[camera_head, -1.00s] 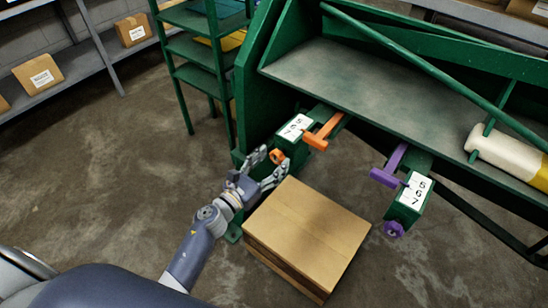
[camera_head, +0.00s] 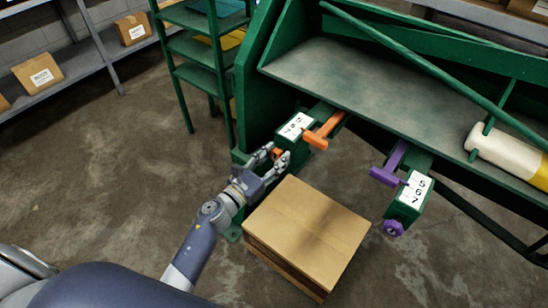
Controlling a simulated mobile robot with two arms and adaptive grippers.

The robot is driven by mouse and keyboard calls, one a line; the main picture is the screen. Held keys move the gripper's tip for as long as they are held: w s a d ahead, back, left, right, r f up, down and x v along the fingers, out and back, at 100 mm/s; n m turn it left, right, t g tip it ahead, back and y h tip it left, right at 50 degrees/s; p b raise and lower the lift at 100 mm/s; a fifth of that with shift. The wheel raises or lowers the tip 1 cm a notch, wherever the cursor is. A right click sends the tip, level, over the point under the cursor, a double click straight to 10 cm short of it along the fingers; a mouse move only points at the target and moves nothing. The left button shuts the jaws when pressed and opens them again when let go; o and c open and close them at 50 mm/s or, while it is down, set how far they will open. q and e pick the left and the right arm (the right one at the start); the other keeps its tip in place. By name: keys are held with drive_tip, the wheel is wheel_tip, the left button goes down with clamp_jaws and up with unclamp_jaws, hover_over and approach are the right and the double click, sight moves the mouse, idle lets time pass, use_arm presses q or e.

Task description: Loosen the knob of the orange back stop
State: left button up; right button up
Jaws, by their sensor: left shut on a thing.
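The orange back stop (camera_head: 322,131) is a T-shaped bar on a green block with a white number plate (camera_head: 295,125), at the left end of the green machine. Its orange knob (camera_head: 277,153) sits at the block's near end and is mostly hidden by my fingers. My left gripper (camera_head: 276,157) is shut on the knob, one finger to each side of it. My right gripper is not in view.
A purple stop (camera_head: 388,172) with a purple knob (camera_head: 393,227) stands to the right. A cardboard box (camera_head: 306,232) lies on the floor close to the right of my left arm. A green shelf rack (camera_head: 196,50) stands behind. The floor at left is clear.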

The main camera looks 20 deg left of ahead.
use_arm(q)
drive_tip(key=shift+n, duration=1.1)
drive_tip(key=n, duration=0.4)
drive_tip(key=shift+a+n, duration=0.15)
drive_tip(key=shift+n, duration=0.15)
drive_tip(key=n+p, duration=0.1)
drive_tip(key=n, duration=0.5)
drive_tip(key=shift+w+f, duration=0.1)
drive_tip(key=n+p, duration=0.1)
drive_tip(key=n, duration=0.4)
drive_tip(key=shift+a+n, duration=0.1)
drive_tip(key=shift+n, duration=0.2)
drive_tip(key=n+p, duration=0.1)
drive_tip(key=n, duration=0.3)
drive_tip(key=shift+f, duration=0.2)
drive_tip(key=shift+n, duration=0.6)
drive_tip(key=o, duration=1)
